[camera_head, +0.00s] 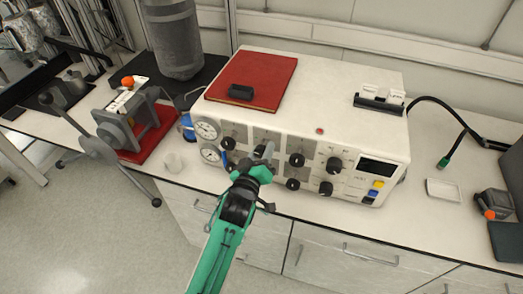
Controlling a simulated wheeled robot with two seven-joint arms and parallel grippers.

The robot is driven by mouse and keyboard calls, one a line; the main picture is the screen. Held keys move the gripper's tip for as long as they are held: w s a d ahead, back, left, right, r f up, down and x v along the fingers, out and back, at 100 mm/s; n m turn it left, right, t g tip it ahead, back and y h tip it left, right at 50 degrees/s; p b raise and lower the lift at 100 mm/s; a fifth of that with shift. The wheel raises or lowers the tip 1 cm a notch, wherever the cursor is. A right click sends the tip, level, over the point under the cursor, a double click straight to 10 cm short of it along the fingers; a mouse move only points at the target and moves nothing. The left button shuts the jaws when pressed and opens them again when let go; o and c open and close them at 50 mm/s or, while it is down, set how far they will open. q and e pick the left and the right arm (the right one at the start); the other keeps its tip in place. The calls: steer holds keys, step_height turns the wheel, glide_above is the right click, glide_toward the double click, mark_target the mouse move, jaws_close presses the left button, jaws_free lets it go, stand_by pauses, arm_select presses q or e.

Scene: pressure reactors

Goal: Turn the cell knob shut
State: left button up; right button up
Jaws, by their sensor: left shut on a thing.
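A white control unit (350,80) stands on the bench, with several black knobs, two round gauges and a small dark display on its front panel. My left gripper (262,156) is at the middle-left of this panel. It is shut on a black knob (260,151), which its fingers partly cover. The panel labels are too small to read, so I cannot tell which knob is marked as the cell knob or how far it is turned. My right gripper is not in view.
Other knobs (297,160) sit close to the right of my gripper. A red book (255,78) with a black object lies on the unit. A grey clamp device (130,122) stands left, and a small white dish (443,190) lies right.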

arm_select(q)
steer(key=m+p, duration=0.1)
steer(key=m, duration=0.2)
steer(key=shift+m, duration=0.3)
steer(key=m, duration=0.4)
steer(key=shift+m+p, duration=0.3)
steer(key=shift+p, duration=0.05)
steer(key=m, duration=0.4)
steer(key=shift+m+p, duration=0.3)
steer(key=shift+m, duration=1.8)
steer(key=o, duration=1)
steer(key=shift+c, duration=0.2)
